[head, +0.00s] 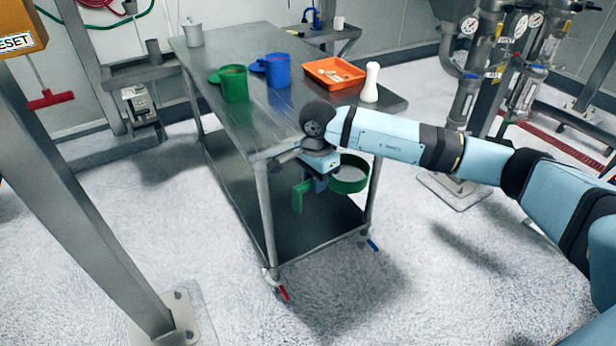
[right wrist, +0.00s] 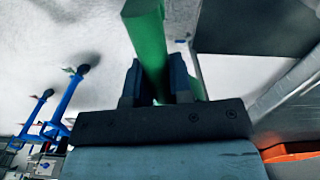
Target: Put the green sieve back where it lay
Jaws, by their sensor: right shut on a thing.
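The green sieve (head: 350,186) is a round green rim with a pale mesh and a green handle. It is in the air at the front edge of the steel cart (head: 225,130), below the level of its top. My right gripper (head: 319,183) is shut on it. In the right wrist view the green handle (right wrist: 150,45) runs between the two fingers of the right gripper (right wrist: 155,85). The wrist hides part of the sieve. My left gripper is not in view.
On the cart top stand a green container (head: 235,87), a blue container (head: 278,72), an orange tray (head: 345,72), a white bottle (head: 371,85) and a pale lidded canister (head: 193,35). The near left part of the top is clear. The lower shelf (head: 300,232) looks empty.

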